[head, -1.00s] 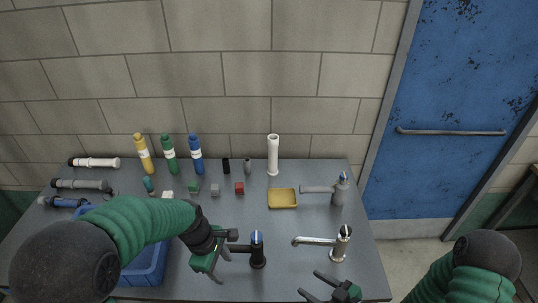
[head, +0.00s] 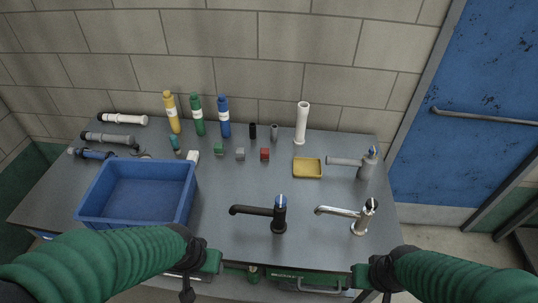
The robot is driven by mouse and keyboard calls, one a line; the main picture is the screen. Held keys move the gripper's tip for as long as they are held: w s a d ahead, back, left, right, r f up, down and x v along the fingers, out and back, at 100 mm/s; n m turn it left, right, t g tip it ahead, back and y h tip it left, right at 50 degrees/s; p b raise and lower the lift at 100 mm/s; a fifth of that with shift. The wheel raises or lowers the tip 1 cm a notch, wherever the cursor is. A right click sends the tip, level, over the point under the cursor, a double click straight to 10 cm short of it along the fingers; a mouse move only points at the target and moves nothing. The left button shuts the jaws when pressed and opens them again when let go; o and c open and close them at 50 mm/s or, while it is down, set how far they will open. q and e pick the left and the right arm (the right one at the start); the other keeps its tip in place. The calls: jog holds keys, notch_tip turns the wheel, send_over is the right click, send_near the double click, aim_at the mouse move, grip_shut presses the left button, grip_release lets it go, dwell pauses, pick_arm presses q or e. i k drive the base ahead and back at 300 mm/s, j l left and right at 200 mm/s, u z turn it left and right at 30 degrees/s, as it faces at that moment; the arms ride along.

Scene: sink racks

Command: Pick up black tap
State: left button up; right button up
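The black tap (head: 279,213) stands upright on the grey table, front of centre, with its spout pointing left and a blue mark on top. The chrome tap (head: 361,217) stands to its right, and a grey tap (head: 367,163) stands farther back. My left gripper (head: 198,278) is low at the table's front edge, left of the black tap and apart from it. My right gripper (head: 371,284) is low at the front edge, right of the black tap and also apart from it. The fingertips are too unclear to show whether either gripper is open or shut.
A blue bin (head: 140,192) stands at the left front. A yellow tray (head: 307,168), a white tube (head: 302,123), several bottles, small blocks and pipes line the back and left. The table around the black tap is clear.

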aim_at(278, 225)
jog(key=i+j, duration=0.15)
jog(key=j, duration=0.3)
jog(key=i+j+z, duration=0.1)
jog(key=j, duration=0.35)
jog(key=i+j, duration=0.15)
jog(key=j, duration=0.25)
jog(key=i+j, duration=0.1)
jog(key=j, duration=0.35)
jog(key=i+z, duration=0.05)
